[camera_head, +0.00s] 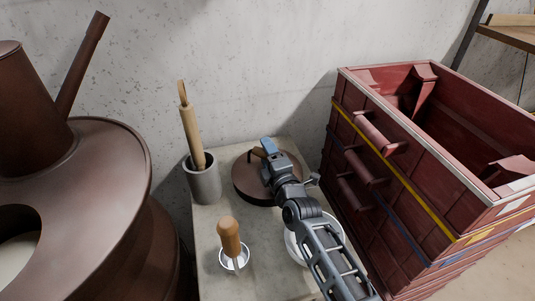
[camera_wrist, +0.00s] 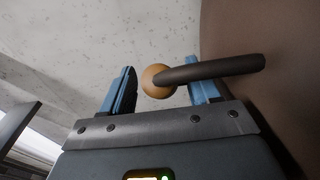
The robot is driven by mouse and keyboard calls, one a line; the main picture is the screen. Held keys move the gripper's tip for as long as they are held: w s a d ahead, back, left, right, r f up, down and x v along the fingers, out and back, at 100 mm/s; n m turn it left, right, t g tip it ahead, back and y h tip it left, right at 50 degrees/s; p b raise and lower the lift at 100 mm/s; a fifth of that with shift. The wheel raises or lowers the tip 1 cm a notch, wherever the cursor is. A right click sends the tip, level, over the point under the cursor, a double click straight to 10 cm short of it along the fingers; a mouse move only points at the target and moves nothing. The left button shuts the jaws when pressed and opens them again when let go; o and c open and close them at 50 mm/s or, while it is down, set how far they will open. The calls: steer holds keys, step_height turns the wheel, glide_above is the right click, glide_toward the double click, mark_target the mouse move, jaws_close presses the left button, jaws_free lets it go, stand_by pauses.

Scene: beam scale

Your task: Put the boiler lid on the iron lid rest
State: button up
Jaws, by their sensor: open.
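The boiler lid (camera_head: 240,188) is a round brown disc lying flat on the pale counter, partly hidden by my arm. Its dark bar handle (camera_wrist: 215,69) ends in a tan ball knob (camera_wrist: 157,83) in the wrist view, where the lid's brown face (camera_wrist: 285,60) fills the right side. My gripper (camera_head: 267,146) is over the back part of the lid, at the handle. Its blue fingers (camera_wrist: 160,75) are open and apart, with the knob showing between them. The bar crosses in front of the right finger. I cannot make out an iron lid rest; whatever is under the lid is hidden.
A brown metal boiler (camera_head: 85,175) with an open round mouth stands left. On the counter (camera_head: 208,265) are a grey crock (camera_head: 205,183) with wooden tools, a wood-handled tool (camera_head: 229,238) in a small white dish, and a white bowl (camera_head: 292,247) behind my arm. Red crates (camera_head: 350,130) stand right.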

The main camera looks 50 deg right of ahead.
steer(key=r+b+v, duration=0.1)
steer(key=b+v, duration=0.2)
steer(key=v, duration=0.9)
steer(key=shift+s, duration=0.1)
stand_by(0.4)
